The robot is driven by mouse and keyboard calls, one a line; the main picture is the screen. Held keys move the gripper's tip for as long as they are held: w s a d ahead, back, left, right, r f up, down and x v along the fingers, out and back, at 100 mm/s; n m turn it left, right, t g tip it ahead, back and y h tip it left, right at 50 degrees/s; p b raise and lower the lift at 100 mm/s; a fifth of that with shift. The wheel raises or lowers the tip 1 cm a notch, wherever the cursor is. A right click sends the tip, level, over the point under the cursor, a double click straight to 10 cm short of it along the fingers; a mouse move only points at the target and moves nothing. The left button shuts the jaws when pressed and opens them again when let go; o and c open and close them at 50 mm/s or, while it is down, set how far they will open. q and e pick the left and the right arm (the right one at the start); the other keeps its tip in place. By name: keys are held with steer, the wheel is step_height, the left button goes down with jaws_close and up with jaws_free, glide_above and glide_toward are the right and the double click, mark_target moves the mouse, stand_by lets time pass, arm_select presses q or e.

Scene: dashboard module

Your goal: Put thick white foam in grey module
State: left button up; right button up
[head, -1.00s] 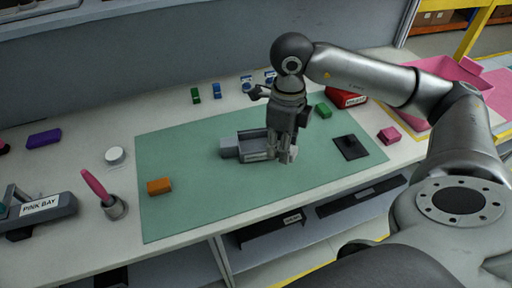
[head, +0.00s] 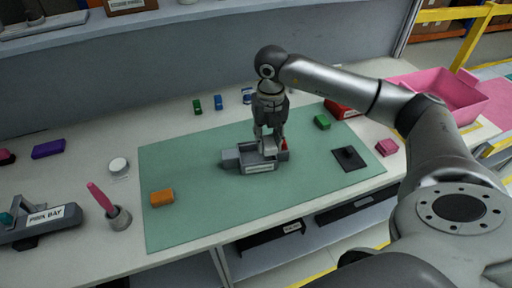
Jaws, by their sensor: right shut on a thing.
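The grey module (head: 232,160), an open tray-like box with a pale label on its front, lies on the green mat (head: 195,213). My right gripper (head: 269,147) points down over the module's open right part. It is shut on a small white piece, apparently the thick white foam (head: 271,149), mostly hidden by the fingers. The foam is at the module's opening; I cannot tell whether it touches the floor inside. A small red part (head: 284,144) shows at the module's right end. My left gripper is not in view.
On the mat are an orange block (head: 161,198), a green block (head: 322,121) and a black plate with a knob (head: 348,158). A pink block (head: 387,147) and pink bin (head: 450,100) are right. A cup with a pink tool (head: 118,217) stands left. The mat's front is clear.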

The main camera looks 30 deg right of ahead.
steer(key=p, duration=0.1)
glide_above(256, 158)
steer(key=f, duration=0.5)
steer(key=shift+s+f, duration=0.15)
steer(key=shift+s, duration=0.1)
step_height(256, 158, down, 3)
steer(key=shift+w+r+p, duration=0.1)
steer(key=shift+w+p, duration=0.05)
steer(key=shift+p, duration=0.6)
steer(key=shift+f, duration=0.45)
steer(key=shift+f, duration=0.15)
steer(key=o, duration=0.7)
